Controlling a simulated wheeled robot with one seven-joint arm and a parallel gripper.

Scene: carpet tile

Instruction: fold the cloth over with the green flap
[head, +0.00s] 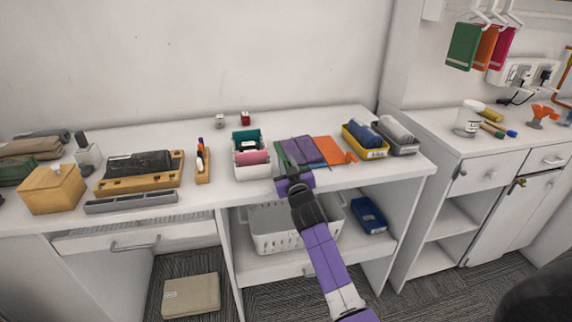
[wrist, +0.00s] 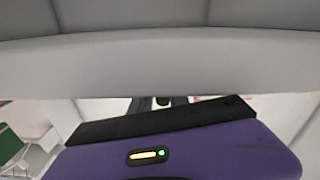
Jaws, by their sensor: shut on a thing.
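The cloth (head: 304,151) lies flat on the white worktop, with a purple middle, an orange part on the right and a green flap (head: 281,155) along its left side. My gripper (head: 290,180) is at the worktop's front edge, by the near end of the green flap. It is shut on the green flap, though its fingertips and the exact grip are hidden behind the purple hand. In the wrist view my purple hand and a dark bar fill the lower part, and the cloth cannot be made out clearly.
A white bin (head: 239,167) with rolled cloths stands close left of the cloth. A yellow bin (head: 352,147) and a grey bin (head: 404,148) stand to its right. Two small cubes, one red (head: 245,118), sit behind. A white basket (head: 265,243) is on the shelf below.

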